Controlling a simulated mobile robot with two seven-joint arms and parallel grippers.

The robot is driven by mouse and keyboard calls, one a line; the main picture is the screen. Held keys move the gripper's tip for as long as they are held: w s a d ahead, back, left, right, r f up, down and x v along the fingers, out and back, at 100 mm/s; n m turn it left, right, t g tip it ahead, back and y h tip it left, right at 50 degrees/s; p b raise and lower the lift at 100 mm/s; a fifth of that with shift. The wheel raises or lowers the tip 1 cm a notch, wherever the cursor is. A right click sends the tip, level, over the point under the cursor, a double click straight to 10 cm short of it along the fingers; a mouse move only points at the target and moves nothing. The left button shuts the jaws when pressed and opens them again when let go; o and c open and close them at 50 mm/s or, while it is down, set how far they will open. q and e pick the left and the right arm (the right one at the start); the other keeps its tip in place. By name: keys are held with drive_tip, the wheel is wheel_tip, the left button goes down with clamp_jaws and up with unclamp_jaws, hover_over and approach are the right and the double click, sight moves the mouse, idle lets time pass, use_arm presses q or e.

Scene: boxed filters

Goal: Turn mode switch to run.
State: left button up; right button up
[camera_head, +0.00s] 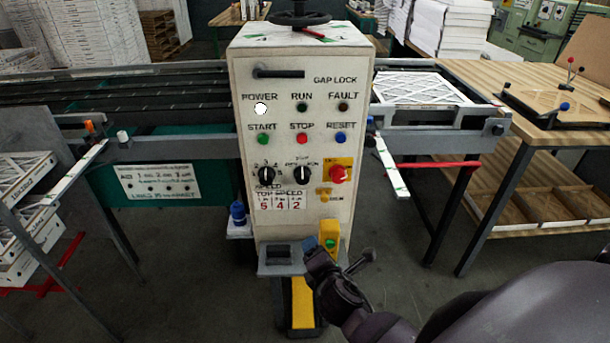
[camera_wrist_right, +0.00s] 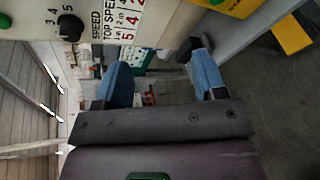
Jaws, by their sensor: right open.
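The mode switch (camera_head: 302,175) is a black knob on the white control panel's face, between the speed knob and the red emergency button. Its small labels are blurred, with one at its right seeming to read RUN. Its pointer looks about upright, but the exact setting is hard to tell. My right gripper (camera_head: 318,257) is low in front of the panel, below and apart from the switch. In the wrist view, its blue fingers (camera_wrist_right: 162,80) are spread and empty. The mode switch is not clearly visible there. My left gripper is not in view.
The speed knob (camera_head: 266,176) is left of the switch, and also shows in the wrist view (camera_wrist_right: 70,27). The red emergency button (camera_head: 338,174) is close right. A yellow box with a green button (camera_head: 329,238) and a small shelf (camera_head: 281,264) stick out below.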

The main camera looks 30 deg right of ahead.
sight(303, 179)
drive_tip(key=w+r+n+t+h, duration=0.2)
drive_tip(key=w+r+n+h, duration=0.2)
drive_tip(key=w+r+n, duration=0.45)
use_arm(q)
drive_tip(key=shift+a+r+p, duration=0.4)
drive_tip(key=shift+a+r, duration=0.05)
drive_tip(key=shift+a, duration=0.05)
use_arm(e)
drive_tip(key=shift+n, duration=0.65)
drive_tip(key=x, duration=0.3)
drive_tip(key=r+x, duration=0.1)
drive_tip(key=x, duration=0.2)
drive_tip(key=d+x, duration=0.1)
drive_tip(key=x, duration=0.2)
drive_tip(key=shift+s+d+r, duration=0.2)
drive_tip(key=shift+r, duration=0.05)
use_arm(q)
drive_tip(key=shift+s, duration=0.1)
use_arm(e)
drive_tip(key=shift+c, duration=0.4)
drive_tip(key=c, duration=0.8)
drive_tip(key=shift+c, duration=0.2)
